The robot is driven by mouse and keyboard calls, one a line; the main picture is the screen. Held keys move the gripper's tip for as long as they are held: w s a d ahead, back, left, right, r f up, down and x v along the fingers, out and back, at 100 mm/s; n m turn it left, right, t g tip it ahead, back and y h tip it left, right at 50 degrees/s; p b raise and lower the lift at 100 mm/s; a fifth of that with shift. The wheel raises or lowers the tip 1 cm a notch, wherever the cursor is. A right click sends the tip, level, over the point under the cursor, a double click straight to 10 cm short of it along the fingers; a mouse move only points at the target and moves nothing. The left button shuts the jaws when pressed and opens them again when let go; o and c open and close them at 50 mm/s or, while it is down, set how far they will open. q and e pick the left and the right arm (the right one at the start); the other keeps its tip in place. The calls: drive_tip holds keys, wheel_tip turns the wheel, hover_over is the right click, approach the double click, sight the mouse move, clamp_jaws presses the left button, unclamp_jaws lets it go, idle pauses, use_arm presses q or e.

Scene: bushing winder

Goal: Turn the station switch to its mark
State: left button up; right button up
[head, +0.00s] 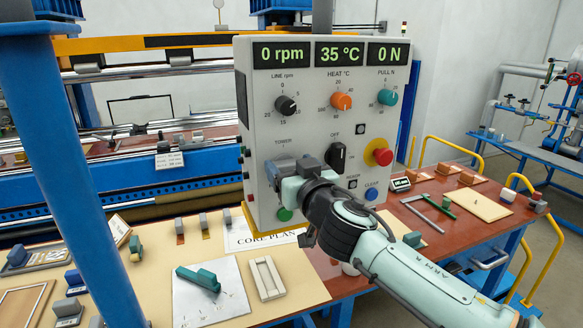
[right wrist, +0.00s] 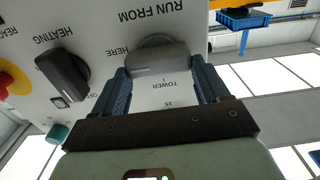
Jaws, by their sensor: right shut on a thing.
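The station switch (right wrist: 155,54) is a grey knob on the light grey control panel (head: 335,115). In the right wrist view it lies between my two fingers, with inverted labels RUN FROM, HERE and TOWER around it. My right gripper (right wrist: 163,75) is shut on this knob. In the head view the right gripper (head: 300,172) reaches the panel's lower left and hides the switch; the TOWER label shows just above it. My left gripper is not in view.
A black heating knob (head: 337,156) and a red emergency button (head: 382,152) are close beside the right gripper. Dials sit higher on the panel. A table (head: 315,291) with tools and blocks stands below. A blue post (head: 75,165) rises at left.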

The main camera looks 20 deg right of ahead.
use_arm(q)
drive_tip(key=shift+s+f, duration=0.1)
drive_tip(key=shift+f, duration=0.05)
use_arm(e)
drive_tip(key=n+b, duration=0.1)
drive_tip(key=n, duration=0.3)
drive_tip(key=shift+a+f+b, duration=0.1)
drive_tip(key=shift+a+b, duration=0.05)
drive_tip(key=shift+b, duration=0.15)
drive_tip(key=n, duration=0.3)
drive_tip(key=n+b, duration=0.1)
drive_tip(key=shift+a+f+n, duration=0.1)
drive_tip(key=shift+a+n, duration=0.15)
drive_tip(key=shift+n, duration=0.05)
drive_tip(key=n, duration=0.4)
drive_tip(key=shift+a+f+b, duration=0.1)
drive_tip(key=shift+f+b, duration=0.05)
drive_tip(key=shift+b, duration=0.15)
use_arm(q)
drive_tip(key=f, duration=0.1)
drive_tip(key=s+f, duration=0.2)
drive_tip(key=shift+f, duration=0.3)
use_arm(e)
drive_tip(key=n, duration=0.5)
drive_tip(key=shift+f, duration=0.2)
drive_tip(key=shift+a+n, duration=0.1)
drive_tip(key=shift+n, duration=0.2)
drive_tip(key=o, duration=1.1)
drive_tip(key=shift+c, duration=0.2)
